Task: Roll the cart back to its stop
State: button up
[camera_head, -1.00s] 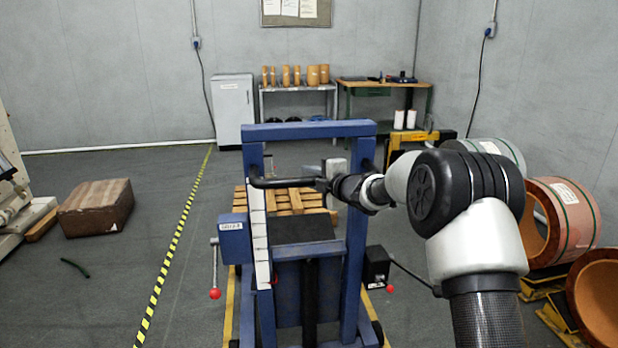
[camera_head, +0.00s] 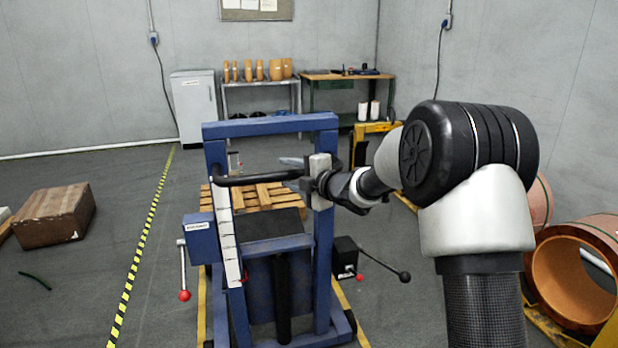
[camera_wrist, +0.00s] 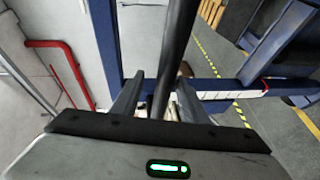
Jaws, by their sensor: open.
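The cart (camera_head: 327,240) is a blue upright frame with a black push handle (camera_head: 255,179) across it. It stands between yellow floor lines, with a wooden pallet (camera_head: 262,196) behind it. My gripper (camera_head: 312,182) is at the right part of the handle. In the wrist view my gripper (camera_wrist: 158,98) has its two fingers apart, one on each side of the black bar (camera_wrist: 176,50). Contact between fingers and bar cannot be made out.
A control box with a red-knobbed lever (camera_head: 184,295) is on the cart's left, and a black box with a lever (camera_head: 344,258) on its right. A brown block (camera_head: 55,213) sits left of the striped floor line (camera_head: 140,245).

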jog(key=v, duration=0.9)
jog(key=shift+s+p, duration=0.15)
jog(key=shift+p, duration=0.25)
jog(key=shift+d+r, duration=0.1)
